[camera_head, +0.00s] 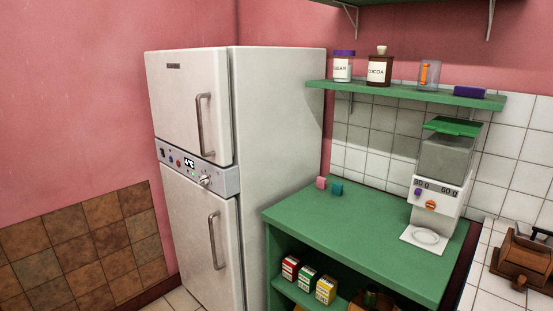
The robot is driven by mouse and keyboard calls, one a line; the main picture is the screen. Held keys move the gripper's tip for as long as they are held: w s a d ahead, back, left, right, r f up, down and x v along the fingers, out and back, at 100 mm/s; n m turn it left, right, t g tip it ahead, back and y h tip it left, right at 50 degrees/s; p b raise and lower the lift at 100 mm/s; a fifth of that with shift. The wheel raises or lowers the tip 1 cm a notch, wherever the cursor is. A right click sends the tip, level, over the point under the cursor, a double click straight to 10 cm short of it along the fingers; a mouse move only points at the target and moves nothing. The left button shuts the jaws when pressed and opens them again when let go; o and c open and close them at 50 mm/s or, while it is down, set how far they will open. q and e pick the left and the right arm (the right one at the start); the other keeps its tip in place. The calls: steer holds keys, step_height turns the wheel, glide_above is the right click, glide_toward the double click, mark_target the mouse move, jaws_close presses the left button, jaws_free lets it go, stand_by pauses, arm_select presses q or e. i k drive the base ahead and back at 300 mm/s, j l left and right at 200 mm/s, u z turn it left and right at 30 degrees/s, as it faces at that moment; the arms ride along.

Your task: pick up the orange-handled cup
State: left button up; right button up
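A see-through cup with an orange handle (424,75) stands upright on the green wall shelf (400,91). It is between the brown cocoa jar (379,69) and a flat purple block (469,91). The handle shows on the near side of the cup. Neither of my grippers shows in this view.
A sugar jar (343,66) stands at the shelf's left end. Below the shelf, a white dispenser (440,170) with a green lid stands on the green counter (340,218). A tall white fridge (280,130) is left of the counter. The counter's front middle is clear.

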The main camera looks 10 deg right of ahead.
mark_target(430, 70)
steer(key=z, duration=1.1)
